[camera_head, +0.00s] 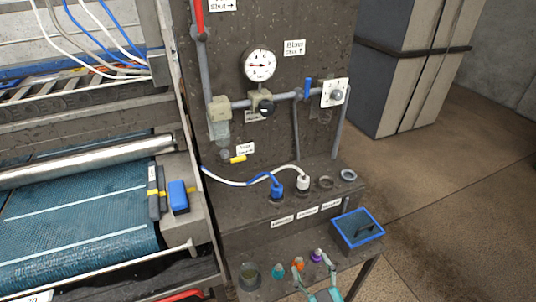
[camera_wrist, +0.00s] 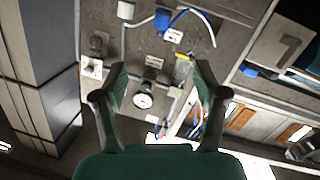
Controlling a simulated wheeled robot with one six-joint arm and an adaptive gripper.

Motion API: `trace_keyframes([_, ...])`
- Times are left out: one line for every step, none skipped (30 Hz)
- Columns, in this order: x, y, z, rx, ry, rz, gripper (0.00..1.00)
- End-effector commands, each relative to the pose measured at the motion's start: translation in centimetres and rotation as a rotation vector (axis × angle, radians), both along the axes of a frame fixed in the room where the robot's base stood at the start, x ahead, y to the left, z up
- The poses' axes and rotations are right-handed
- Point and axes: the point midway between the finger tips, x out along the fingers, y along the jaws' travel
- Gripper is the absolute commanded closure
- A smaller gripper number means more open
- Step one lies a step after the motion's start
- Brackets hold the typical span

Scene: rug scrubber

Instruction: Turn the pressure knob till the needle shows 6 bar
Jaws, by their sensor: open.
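The round white pressure gauge (camera_head: 260,65) is on the dark upright panel. Its red needle points left; the numbers are too small to read. The black pressure knob (camera_head: 266,107) sits below it on the pipe's beige regulator body. My gripper (camera_head: 316,284) is low at the bottom edge in the head view, well below the knob and apart from it. In the wrist view my gripper (camera_wrist: 159,68) is open and empty, with its green fingers wide apart. The gauge (camera_wrist: 143,101) shows between them, upside down. I cannot make out the knob clearly there.
A blue valve lever (camera_head: 307,88) and a white switch plate (camera_head: 335,92) are right of the knob. Blue and white hose plugs (camera_head: 277,188) and a blue tray (camera_head: 357,228) are on the bench.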

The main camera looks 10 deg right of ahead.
Motion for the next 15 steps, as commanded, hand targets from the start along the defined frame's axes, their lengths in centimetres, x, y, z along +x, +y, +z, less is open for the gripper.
trace_keyframes([2.0, 0.0, 1.1, -0.018, -0.017, 0.007, 0.28])
trace_keyframes([3.1, 0.1, 1.5, -0.027, -0.022, 0.012, 0.28])
trace_keyframes([4.4, 0.2, 2.2, -0.042, -0.028, 0.019, 0.28])
trace_keyframes([5.4, 0.2, 2.8, -0.052, -0.034, 0.023, 0.28])
trace_keyframes([6.4, 0.3, 3.4, -0.063, -0.038, 0.029, 0.28])
trace_keyframes([7.7, 0.3, 4.2, -0.078, -0.045, 0.036, 0.28])
trace_keyframes([8.6, 0.4, 4.8, -0.090, -0.050, 0.041, 0.28])
trace_keyframes([9.6, 0.4, 5.5, -0.102, -0.056, 0.047, 0.28])
trace_keyframes([10.9, 0.5, 6.4, -0.118, -0.063, 0.053, 0.28])
trace_keyframes([11.8, 0.5, 7.2, -0.128, -0.068, 0.060, 0.28])
trace_keyframes([12.7, 0.6, 8.0, -0.140, -0.074, 0.065, 0.28])
trace_keyframes([13.9, 0.7, 9.0, -0.156, -0.081, 0.073, 0.28])
trace_keyframes([14.8, 0.7, 9.8, -0.169, -0.088, 0.078, 0.28])
trace_keyframes([15.6, 0.8, 10.7, -0.181, -0.092, 0.084, 0.28])
trace_keyframes([16.7, 0.9, 11.9, -0.198, -0.100, 0.091, 0.28])
